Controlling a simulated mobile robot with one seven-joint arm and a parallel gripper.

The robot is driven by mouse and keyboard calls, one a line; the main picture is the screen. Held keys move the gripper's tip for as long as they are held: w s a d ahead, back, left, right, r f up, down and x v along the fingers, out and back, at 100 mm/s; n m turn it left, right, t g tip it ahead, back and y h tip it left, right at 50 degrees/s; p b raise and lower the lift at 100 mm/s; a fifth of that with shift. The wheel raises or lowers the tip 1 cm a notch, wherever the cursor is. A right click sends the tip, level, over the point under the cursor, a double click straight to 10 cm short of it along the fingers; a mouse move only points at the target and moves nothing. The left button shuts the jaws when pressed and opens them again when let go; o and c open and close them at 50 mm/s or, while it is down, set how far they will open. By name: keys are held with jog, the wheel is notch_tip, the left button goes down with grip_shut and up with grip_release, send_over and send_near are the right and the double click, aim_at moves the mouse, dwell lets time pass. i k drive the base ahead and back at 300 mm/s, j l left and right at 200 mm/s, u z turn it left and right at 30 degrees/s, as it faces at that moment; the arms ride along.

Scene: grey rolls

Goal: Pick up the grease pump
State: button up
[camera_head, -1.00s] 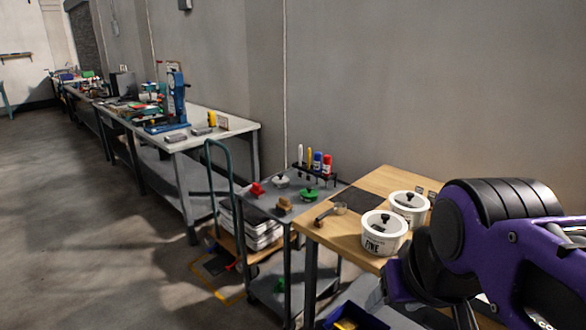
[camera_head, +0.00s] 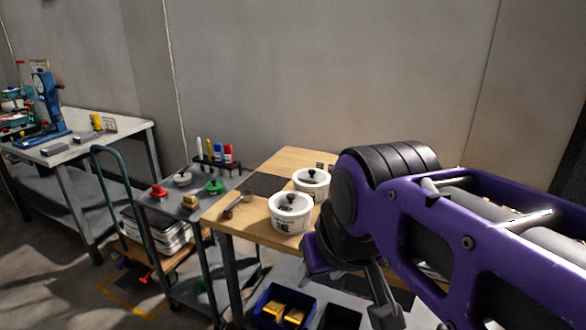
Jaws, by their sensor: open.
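I cannot tell for sure which object is the grease pump; nothing in view is clearly marked as one. Two white lidded pots (camera_head: 291,218) with black knobs stand on the wooden-topped table, one (camera_head: 312,184) behind the other. A small tool with a dark handle (camera_head: 233,208) lies to their left. My purple arm crosses the right side of the view, in front of the table. My gripper (camera_head: 385,305) is only partly visible at the bottom, its grey fingers pointing down; it is open, and I see nothing held. The arm hides the table's right part.
Left of the wooden table (camera_head: 283,165), a grey cart carries red, green and brown knobbed pieces and a rack of coloured bottles (camera_head: 218,155). A blue bin (camera_head: 270,303) with yellow items sits low in front. A workbench with a blue press (camera_head: 45,105) stands far left.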

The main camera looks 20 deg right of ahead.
aim_at(218, 146)
jog(key=z, duration=0.45)
jog(key=l+z, duration=0.15)
jog(key=z, duration=0.75)
jog(key=i+z, duration=0.1)
jog(key=z, duration=0.35)
jog(key=l+u, duration=0.5)
jog(key=l, duration=0.4)
jog(key=u, duration=1.7)
jog(key=i+j+u, duration=0.75)
jog(key=i+u, duration=0.4)
jog(key=i, duration=0.15)
